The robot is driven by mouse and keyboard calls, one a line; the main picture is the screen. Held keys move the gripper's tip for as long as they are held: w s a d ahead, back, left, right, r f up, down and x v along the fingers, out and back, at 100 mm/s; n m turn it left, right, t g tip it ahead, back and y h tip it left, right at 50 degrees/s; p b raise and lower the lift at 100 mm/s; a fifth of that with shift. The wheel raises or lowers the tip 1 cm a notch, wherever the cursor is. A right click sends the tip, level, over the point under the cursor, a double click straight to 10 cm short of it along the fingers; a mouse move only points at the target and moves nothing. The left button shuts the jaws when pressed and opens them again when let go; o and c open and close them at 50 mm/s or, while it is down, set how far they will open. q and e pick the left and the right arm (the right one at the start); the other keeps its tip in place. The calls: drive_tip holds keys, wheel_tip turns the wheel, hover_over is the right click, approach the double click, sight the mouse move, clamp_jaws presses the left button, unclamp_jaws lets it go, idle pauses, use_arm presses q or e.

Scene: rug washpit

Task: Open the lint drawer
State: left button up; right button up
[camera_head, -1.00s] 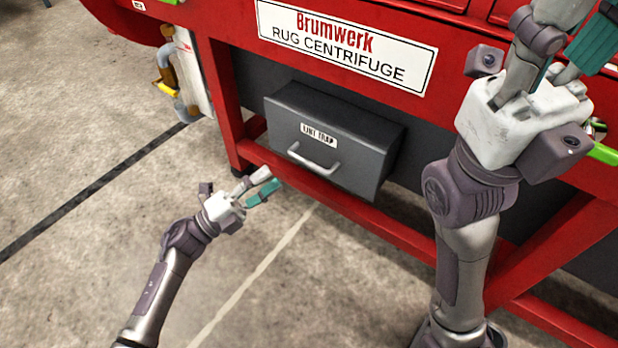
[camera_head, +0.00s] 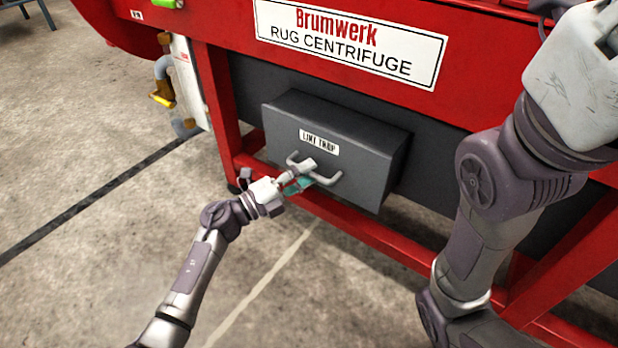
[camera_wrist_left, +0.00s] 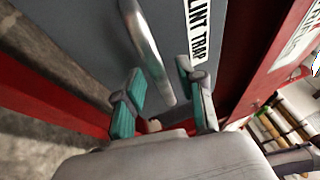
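The lint drawer (camera_head: 365,158) is a dark grey box labelled "LINT TRAP", set low under the red centrifuge. Its grey bar handle (camera_head: 331,181) is on the front face. My left gripper (camera_head: 309,173) is at the handle, its fingers overlapping the bar in the head view. In the left wrist view, the handle (camera_wrist_left: 146,45) runs down between the two spread teal-padded fingers. The left gripper is open, with gaps beside the bar. Contact cannot be told. My right arm is at the right; its fingers are out of view.
The red centrifuge frame (camera_head: 222,100) surrounds the drawer, with a lower red rail (camera_head: 385,243) running beneath it. A white panel with a yellow-handled fitting (camera_head: 162,95) is at the left. The concrete floor in front is clear.

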use_arm(q)
drive_tip(key=shift+w+d+r, duration=0.1)
drive_tip(key=shift+w+d, duration=0.15)
drive_tip(key=shift+d, duration=0.2)
clamp_jaws()
